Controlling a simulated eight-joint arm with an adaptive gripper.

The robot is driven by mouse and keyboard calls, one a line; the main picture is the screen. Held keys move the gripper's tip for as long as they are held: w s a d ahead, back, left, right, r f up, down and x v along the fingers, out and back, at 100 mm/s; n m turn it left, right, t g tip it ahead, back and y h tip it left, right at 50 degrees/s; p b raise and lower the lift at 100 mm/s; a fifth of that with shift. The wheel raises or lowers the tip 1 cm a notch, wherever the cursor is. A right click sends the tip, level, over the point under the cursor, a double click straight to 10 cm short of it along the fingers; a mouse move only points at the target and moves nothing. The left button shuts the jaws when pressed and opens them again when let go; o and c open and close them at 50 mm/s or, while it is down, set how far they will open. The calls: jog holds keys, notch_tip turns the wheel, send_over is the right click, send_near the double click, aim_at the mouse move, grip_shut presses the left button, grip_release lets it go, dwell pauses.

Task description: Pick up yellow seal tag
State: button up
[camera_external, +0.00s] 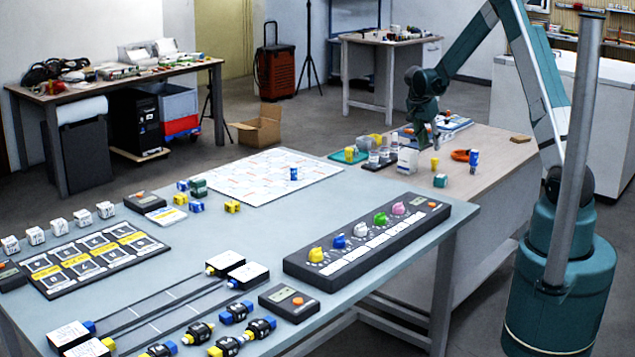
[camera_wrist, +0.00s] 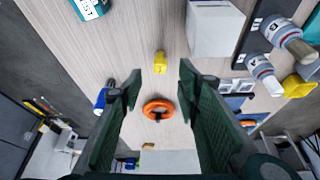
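The yellow seal tag is most likely the small upright yellow piece (camera_external: 434,163) on the wooden table in the external view. In the wrist view the yellow piece (camera_wrist: 160,62) lies just beyond the gap between my fingertips, near the middle. My gripper (camera_external: 427,138) is above the table, close over the yellow piece. In the wrist view my gripper (camera_wrist: 160,82) is open, with two dark green fingers apart and nothing between them. No contact with the tag shows.
Near the tag are an orange ring (camera_wrist: 158,109), a blue cylinder (camera_wrist: 104,98), a teal container (camera_wrist: 90,8) and a white box (camera_wrist: 215,28). Labelled bottles (camera_wrist: 285,38) stand on a dark tray beyond the box. Bare wood surrounds the tag.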

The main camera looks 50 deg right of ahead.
aim_at(435, 159)
jog(key=shift+d+f, duration=0.55)
jog(key=shift+d, duration=0.1)
jog(key=shift+f, duration=0.15)
jog(key=shift+x, duration=1.15)
jog(key=shift+b+x, duration=0.95)
jog(key=shift+x, duration=1.7)
jog(key=shift+d, duration=0.15)
jog(key=c, duration=0.8)
